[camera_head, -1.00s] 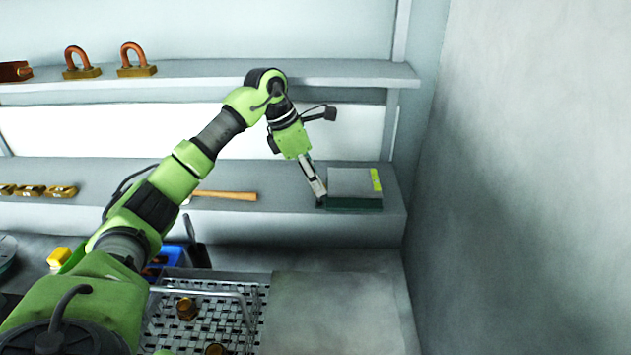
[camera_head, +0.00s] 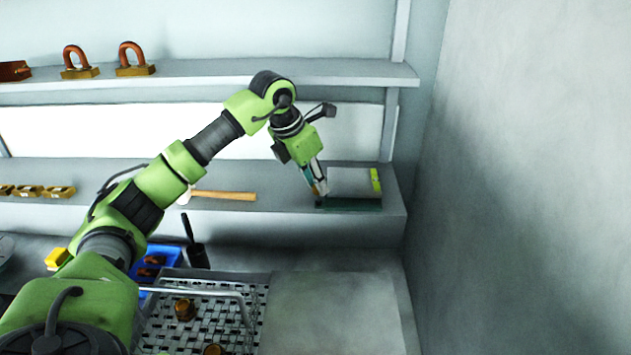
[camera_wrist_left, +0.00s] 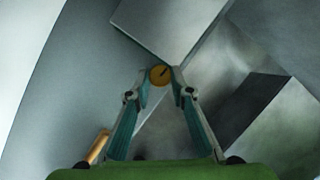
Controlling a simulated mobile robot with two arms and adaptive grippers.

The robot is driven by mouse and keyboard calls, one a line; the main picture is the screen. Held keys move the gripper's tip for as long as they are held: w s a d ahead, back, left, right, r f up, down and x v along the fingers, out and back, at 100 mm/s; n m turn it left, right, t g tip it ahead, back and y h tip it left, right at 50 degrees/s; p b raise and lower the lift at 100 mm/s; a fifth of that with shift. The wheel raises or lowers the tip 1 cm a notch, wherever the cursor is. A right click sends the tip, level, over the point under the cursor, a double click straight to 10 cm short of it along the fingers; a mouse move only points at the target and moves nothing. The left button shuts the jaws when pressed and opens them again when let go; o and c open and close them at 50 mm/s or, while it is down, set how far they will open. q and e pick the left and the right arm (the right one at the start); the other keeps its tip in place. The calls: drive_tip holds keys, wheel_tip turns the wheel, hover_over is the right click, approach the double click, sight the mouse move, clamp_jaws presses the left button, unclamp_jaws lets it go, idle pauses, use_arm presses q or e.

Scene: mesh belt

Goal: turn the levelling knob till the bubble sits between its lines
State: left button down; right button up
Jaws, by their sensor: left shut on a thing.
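A flat grey plate (camera_head: 348,181) on a dark green base (camera_head: 352,204) sits at the right end of the lower shelf. A bright yellow-green vial (camera_head: 376,180) lies along its right edge; the bubble and its lines are too small to make out. My left gripper (camera_head: 321,193) is at the plate's front left corner. The plate (camera_wrist_left: 168,22) shows just beyond the knob. My right gripper is not in view.
A wooden-handled hammer (camera_head: 225,195) lies on the lower shelf left of the gripper. Copper shackle-like pieces (camera_head: 134,59) stand on the upper shelf (camera_head: 230,72). A wire-mesh basket (camera_head: 215,310) and a blue bin (camera_head: 160,262) are below. A wall rises at right.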

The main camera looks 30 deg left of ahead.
use_arm(q)
drive_tip(key=c, duration=1.8)
unclamp_jaws()
drive_tip(key=v, duration=1.2)
drive_tip(key=shift+w+a, duration=0.1)
